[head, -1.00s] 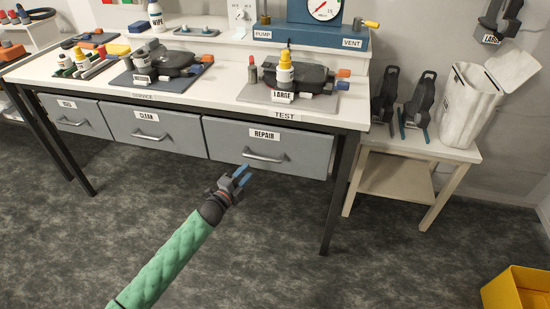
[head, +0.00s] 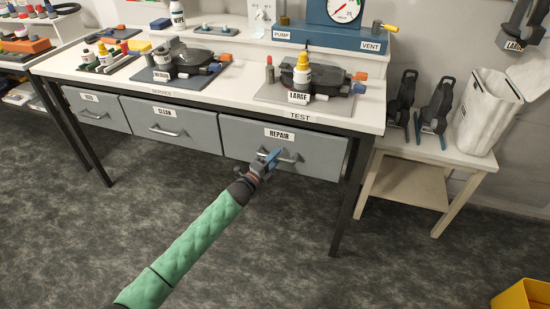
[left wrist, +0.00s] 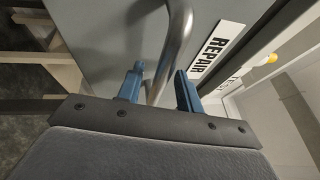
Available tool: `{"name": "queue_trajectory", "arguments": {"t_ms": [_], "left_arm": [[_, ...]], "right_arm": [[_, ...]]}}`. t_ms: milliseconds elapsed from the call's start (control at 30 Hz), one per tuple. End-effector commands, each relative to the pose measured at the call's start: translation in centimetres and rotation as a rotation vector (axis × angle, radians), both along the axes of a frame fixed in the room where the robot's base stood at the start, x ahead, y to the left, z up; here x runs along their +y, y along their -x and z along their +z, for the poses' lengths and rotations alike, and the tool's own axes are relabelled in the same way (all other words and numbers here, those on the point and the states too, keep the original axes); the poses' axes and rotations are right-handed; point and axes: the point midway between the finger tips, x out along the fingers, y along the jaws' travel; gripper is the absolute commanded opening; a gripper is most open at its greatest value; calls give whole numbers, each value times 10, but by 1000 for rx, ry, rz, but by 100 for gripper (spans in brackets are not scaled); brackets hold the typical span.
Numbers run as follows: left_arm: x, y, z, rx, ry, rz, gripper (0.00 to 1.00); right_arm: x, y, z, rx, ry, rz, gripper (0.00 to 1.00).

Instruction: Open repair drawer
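The repair drawer (head: 314,157) is the grey drawer at the right under the bench, with a REPAIR label; it looks shut. Its metal bar handle (head: 290,157) is on the front. My left gripper (head: 270,158) is at the handle in the head view. In the left wrist view its two blue fingers (left wrist: 158,88) are apart, with the handle bar (left wrist: 170,55) passing between them. A gap shows on the right side of the bar; contact on the left side I cannot tell. The REPAIR label (left wrist: 210,52) shows beside it. My right gripper is not in view.
The clean drawer (head: 165,129) sits to the left of the repair drawer. A black bench leg (head: 348,200) stands just right of it. A low side table (head: 405,180) stands further right. The floor in front is clear.

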Motion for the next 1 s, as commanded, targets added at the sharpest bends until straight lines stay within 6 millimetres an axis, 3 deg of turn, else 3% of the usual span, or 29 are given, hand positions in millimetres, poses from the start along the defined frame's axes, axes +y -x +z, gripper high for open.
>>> {"name": "queue_trajectory", "arguments": {"t_ms": [267, 467, 767, 1000], "left_arm": [[-1, -2, 0, 0, 0, 0, 36], [-1, -2, 0, 1, -1, 0, 1], [0, 1, 0, 1, 0, 1, 0], [9, 27, -1, 4, -1, 1, 0]], "right_arm": [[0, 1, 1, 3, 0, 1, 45], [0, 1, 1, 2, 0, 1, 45], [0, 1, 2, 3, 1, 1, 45], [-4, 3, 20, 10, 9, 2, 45]]}}
